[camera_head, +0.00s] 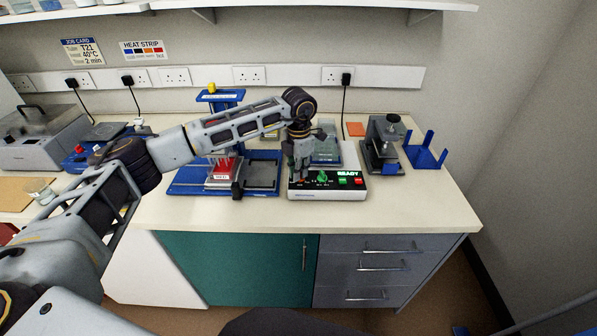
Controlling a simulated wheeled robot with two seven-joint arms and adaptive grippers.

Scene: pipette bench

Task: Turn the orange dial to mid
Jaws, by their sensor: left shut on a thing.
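The white control box (328,193) stands near the front edge of the bench. Its front panel carries a green dial (322,177), a green button (342,181), a red button (358,181) and a lit READY display (348,173). My left gripper (301,178) points down at the left end of this panel. It is shut on the orange dial, which is mostly hidden by the fingers, so its pointer setting cannot be read. My right gripper is not in view.
A blue-framed stand (180,183) with a red rack (222,168) is just left of the box. A grey-black device (383,150) and a blue holder (427,152) stand to the right. The bench's right front is clear.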

